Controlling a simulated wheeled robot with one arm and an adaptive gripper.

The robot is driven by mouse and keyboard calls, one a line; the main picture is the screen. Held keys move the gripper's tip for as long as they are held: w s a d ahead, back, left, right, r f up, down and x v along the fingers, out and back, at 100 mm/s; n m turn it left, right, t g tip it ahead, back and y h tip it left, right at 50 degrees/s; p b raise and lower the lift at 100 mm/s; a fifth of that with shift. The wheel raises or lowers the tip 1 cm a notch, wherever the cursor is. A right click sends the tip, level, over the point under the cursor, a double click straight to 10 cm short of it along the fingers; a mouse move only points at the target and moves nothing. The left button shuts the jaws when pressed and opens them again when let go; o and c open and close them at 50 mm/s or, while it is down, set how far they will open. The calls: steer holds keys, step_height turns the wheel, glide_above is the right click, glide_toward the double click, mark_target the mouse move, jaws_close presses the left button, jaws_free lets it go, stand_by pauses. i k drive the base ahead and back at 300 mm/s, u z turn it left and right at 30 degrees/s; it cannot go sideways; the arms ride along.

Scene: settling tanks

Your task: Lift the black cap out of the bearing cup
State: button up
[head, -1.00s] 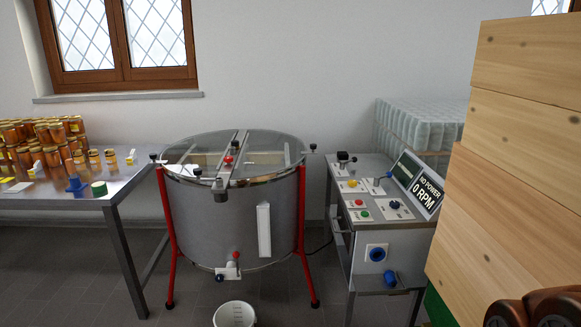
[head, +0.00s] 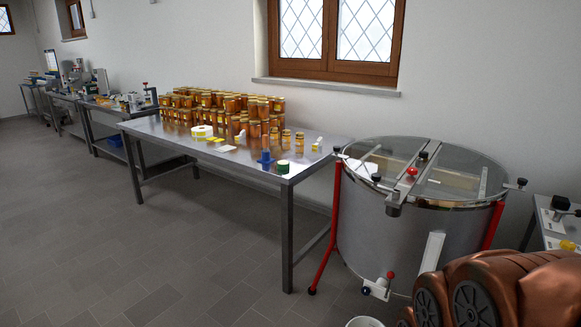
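I cannot make out the bearing cup or a black cap sitting in one. Small black knobs show on the rim and crossbar of the steel drum (head: 385,235), which has a clear lid, but I cannot tell whether any is the cap. My gripper is not in view; a copper-coloured part of my arm shows at the lower right.
A steel table (head: 225,153) bears many honey jars (head: 225,110), a blue stand (head: 265,160) and a green roll (head: 283,167). More workbenches (head: 100,120) line the wall at the far left. The tiled floor (head: 130,240) in front is open. A white bucket (head: 365,322) is partly cut off at the bottom.

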mark_target(424, 154)
steer(key=u, duration=0.55)
steer(key=i, duration=2.95)
steer(key=z, duration=1.4)
steer(key=i, duration=0.85)
steer(key=z, duration=0.7)
